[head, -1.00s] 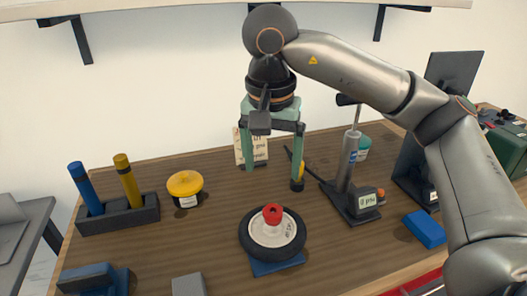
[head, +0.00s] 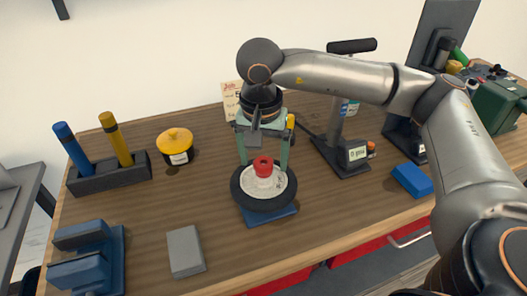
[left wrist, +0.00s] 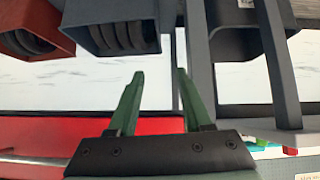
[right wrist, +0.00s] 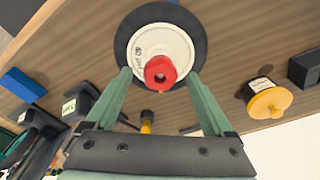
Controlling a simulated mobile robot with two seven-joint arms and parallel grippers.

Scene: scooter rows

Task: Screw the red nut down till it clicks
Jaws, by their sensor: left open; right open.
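The red nut (head: 263,166) sits at the centre of a wheel (head: 264,186) with a white hub and a dark tyre, lying flat on a blue base (head: 270,216) on the workbench. My right gripper (head: 264,168) is open over the wheel, its green fingers pointing down on either side of the nut. In the right wrist view the nut (right wrist: 160,73) lies between and just beyond the open fingertips (right wrist: 160,80); I cannot see contact. My left gripper (left wrist: 158,75) is open and empty, away from the wheel, and shows only in the left wrist view.
A yellow-lidded pot (head: 175,146) and a dark holder (head: 110,174) with blue and yellow handles stand left. A grey block (head: 185,250) and a blue vise-like fixture (head: 88,255) lie front left. A torque stand with display (head: 352,155) and a blue block (head: 411,180) are right.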

